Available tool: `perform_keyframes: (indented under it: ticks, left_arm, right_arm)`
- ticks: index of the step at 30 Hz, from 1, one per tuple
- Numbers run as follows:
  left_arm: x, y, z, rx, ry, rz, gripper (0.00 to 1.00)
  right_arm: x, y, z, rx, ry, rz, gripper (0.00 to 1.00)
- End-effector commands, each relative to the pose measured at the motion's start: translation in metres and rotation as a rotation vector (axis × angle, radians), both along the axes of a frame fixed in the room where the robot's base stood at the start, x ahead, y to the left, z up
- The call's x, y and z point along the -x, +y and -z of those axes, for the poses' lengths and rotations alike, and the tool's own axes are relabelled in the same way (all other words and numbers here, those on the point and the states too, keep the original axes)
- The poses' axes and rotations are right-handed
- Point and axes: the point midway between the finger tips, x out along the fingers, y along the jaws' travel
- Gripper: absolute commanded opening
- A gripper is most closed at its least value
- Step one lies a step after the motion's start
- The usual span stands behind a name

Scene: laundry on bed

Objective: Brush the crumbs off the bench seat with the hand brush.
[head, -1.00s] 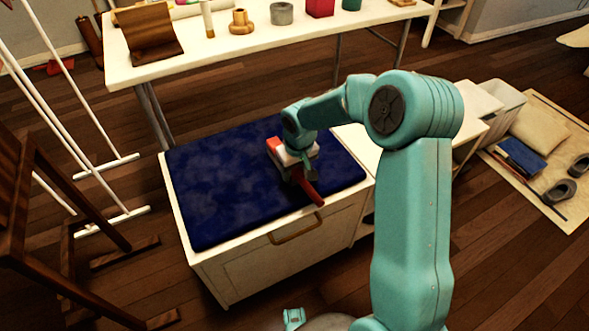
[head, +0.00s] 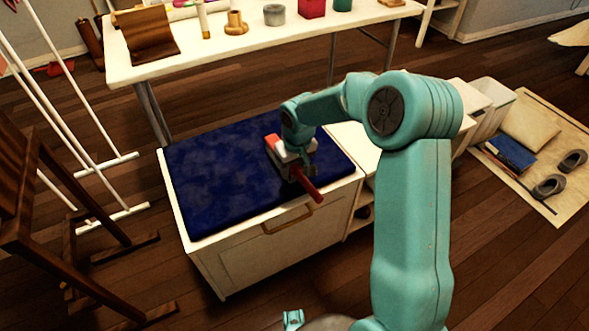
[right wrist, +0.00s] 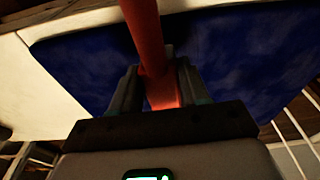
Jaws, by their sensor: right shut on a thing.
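The bench seat has a dark blue cushion (head: 215,185) on a white box bench with a drawer front. The hand brush has a red handle (head: 309,190) that sticks out toward the front edge of the bench. My right gripper (head: 297,165) is shut on the brush above the right part of the cushion. In the right wrist view the red handle (right wrist: 143,35) runs between the fingers (right wrist: 158,88). I cannot tell whether the bristles touch the cushion. No crumbs can be made out on the cushion. My left gripper does not show.
A white table (head: 180,67) with a wooden stand, a red box (head: 312,8) and small pots stands behind the bench. A brown chair (head: 45,215) and a white rack (head: 85,120) stand at the left. A mat (head: 545,195) with shoes lies at the right.

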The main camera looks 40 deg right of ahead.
Motion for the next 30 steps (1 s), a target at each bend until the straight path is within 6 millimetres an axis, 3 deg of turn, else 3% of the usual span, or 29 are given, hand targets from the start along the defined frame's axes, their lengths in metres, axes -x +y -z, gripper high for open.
perform_keyframes:
  ticks: [18, 30]
  left_arm:
    - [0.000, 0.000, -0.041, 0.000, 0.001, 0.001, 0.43]
    - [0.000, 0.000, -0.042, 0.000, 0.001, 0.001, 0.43]
  right_arm:
    - [0.000, 0.003, -0.054, 0.000, -0.002, -0.003, 0.16]
    - [0.000, 0.003, -0.056, 0.000, -0.002, -0.003, 0.16]
